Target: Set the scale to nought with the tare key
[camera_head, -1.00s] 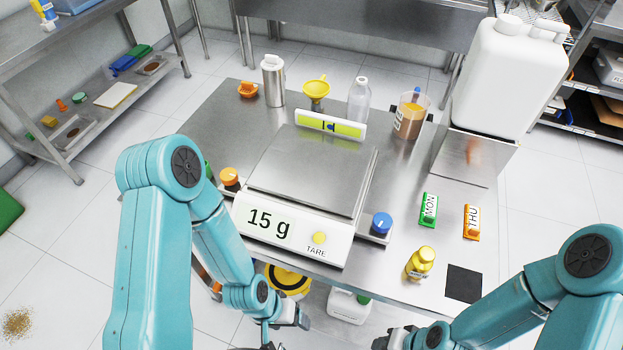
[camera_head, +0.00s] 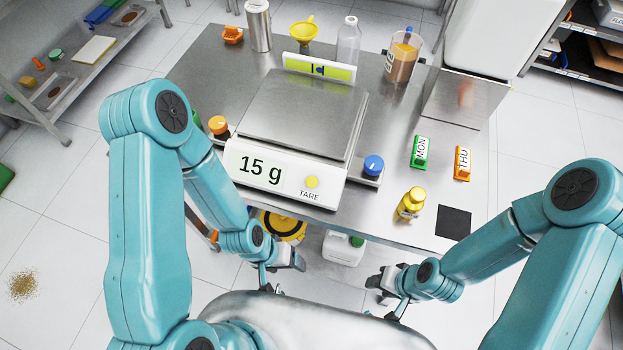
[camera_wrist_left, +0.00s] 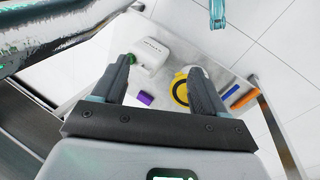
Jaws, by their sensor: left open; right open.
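The scale (camera_head: 278,172) stands on the steel table with an empty metal pan (camera_head: 303,118). Its display (camera_head: 260,169) reads 15 g. The yellow round tare key (camera_head: 311,182) is on its front face, above the word TARE. My left gripper (camera_head: 298,262) is low in front of the table, below the scale's front edge, and apart from it. In the left wrist view its two fingers (camera_wrist_left: 160,85) are spread with nothing between them. My right gripper (camera_head: 374,284) is open and empty, also low in front of the table, right of the left one.
An orange knob (camera_head: 218,125) and a blue knob (camera_head: 374,165) flank the scale. A yellow bottle (camera_head: 411,203), green MON box (camera_head: 420,152) and orange THU box (camera_head: 462,163) stand to the right. Below the table are a white canister (camera_head: 343,248) and a yellow-black round thing (camera_head: 284,226).

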